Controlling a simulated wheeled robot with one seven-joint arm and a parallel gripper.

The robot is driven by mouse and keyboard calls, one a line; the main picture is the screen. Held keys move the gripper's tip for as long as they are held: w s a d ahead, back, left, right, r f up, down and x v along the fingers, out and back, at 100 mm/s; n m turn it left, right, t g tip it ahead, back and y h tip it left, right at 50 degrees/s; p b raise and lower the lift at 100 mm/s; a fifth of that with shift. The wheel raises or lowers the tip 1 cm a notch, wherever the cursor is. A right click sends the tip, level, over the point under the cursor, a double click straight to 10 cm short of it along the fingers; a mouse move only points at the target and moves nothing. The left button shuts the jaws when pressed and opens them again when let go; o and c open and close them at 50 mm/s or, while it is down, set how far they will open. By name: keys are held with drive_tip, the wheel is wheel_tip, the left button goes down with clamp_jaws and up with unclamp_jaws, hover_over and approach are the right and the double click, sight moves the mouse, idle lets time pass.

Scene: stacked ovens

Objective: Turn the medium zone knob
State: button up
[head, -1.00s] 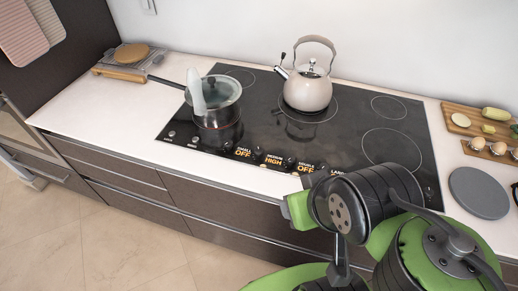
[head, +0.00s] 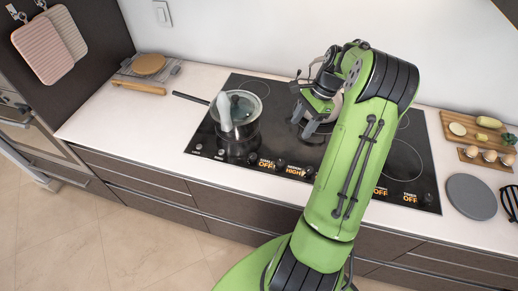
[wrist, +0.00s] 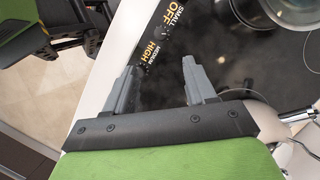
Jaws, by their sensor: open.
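The medium zone label (head: 294,170), reading HIGH, is on the front edge of the black cooktop (head: 400,165). Small dark knobs sit beside the labels; which belongs to the medium zone is hard to tell. The label also shows in the wrist view (wrist: 152,53), beyond my fingertips. My gripper (head: 308,126) is open and empty, above the cooktop behind the knob row. In the wrist view, its two fingers (wrist: 160,66) are spread and point toward the medium label, apart from the knobs. My arm hides the double zone label.
A lidded pot (head: 242,108) stands on the left burner, its handle pointing left. The kettle is mostly hidden behind my gripper; metal parts show at the wrist view's right. A grey round mat (head: 472,196) and food boards (head: 488,160) lie at right. The left counter front is clear.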

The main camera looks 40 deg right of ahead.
drive_tip(key=b, duration=0.1)
approach(281, 162)
drive_tip(key=shift+m, duration=0.3)
drive_tip(key=x, duration=0.8)
drive_tip(key=shift+f, duration=0.15)
clamp_jaws()
